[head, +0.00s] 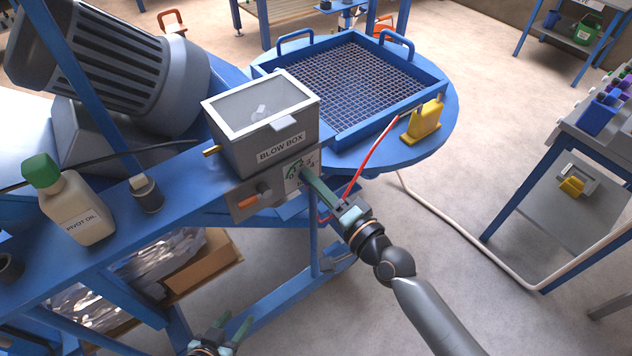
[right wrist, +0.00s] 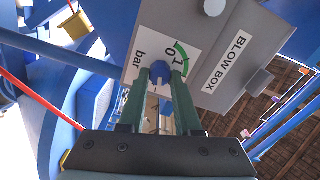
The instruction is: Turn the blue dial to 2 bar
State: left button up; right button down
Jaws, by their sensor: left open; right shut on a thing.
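The blue dial (right wrist: 160,71) sits on a white label plate (right wrist: 180,38) with a green arc, the figures 1 and 0 and the word "bar" readable in the right wrist view. My right gripper (right wrist: 167,82) has its two green fingers shut on the dial, one on each side. In the head view my right gripper (head: 307,175) reaches the front of the grey blow box (head: 285,140), and its fingers hide the dial. The dial's exact setting cannot be read. My left gripper (head: 232,328) is open and empty low at the bottom edge, away from the box.
An orange switch (head: 248,202) sits left of the dial. A red hose (head: 368,160) passes close to my right gripper. A mesh tray (head: 350,85) and a yellow block (head: 424,120) are behind. A pivot oil bottle (head: 75,205) stands at left.

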dwell(0.3)
jog(key=c, duration=0.6)
grip_release()
jog(key=b+v, duration=0.1)
jog(key=v, duration=1.1)
jog(key=shift+s, duration=0.2)
jog(key=shift+d+f, duration=0.1)
